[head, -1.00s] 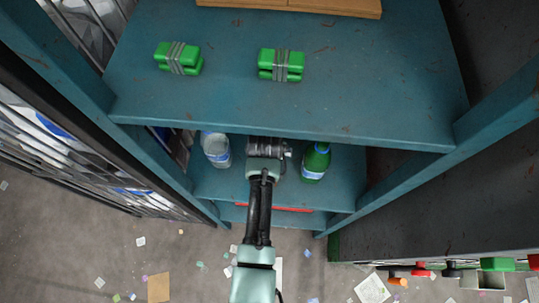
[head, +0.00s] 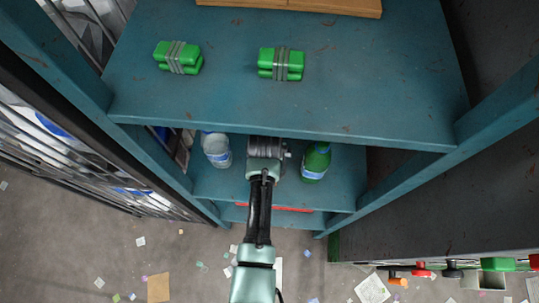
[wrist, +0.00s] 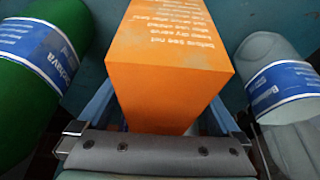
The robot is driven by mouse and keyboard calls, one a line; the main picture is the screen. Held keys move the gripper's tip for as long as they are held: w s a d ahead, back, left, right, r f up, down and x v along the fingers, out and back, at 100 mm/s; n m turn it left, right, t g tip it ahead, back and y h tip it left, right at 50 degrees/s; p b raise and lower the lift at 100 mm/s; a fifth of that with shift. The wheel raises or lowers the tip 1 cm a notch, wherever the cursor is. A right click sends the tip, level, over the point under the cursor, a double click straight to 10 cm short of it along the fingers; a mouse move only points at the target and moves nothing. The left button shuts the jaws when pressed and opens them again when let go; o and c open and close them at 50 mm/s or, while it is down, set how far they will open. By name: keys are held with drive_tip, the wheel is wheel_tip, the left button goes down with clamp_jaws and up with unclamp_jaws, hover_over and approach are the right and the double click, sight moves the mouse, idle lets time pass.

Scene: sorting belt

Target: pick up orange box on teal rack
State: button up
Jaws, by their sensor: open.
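The orange box (wrist: 165,70) with white print fills the middle of the wrist view. It stands between the two fingers of my gripper (wrist: 158,115), which is open around its lower part; I cannot tell whether either finger touches it. In the head view my gripper reaches under the upper board of the teal rack (head: 290,115) into the lower level, and its fingers are hidden by that board. The orange box does not show in the head view.
A green bottle (wrist: 35,70) stands close on the left of the wrist view, and a pale bottle (wrist: 275,75) close on the right. In the head view, two green strapped packs (head: 178,57) (head: 281,64) and a brown board (head: 300,5) lie on the upper shelf.

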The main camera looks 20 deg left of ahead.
drive_tip(key=c, duration=1.3)
drive_tip(key=shift+c, duration=0.2)
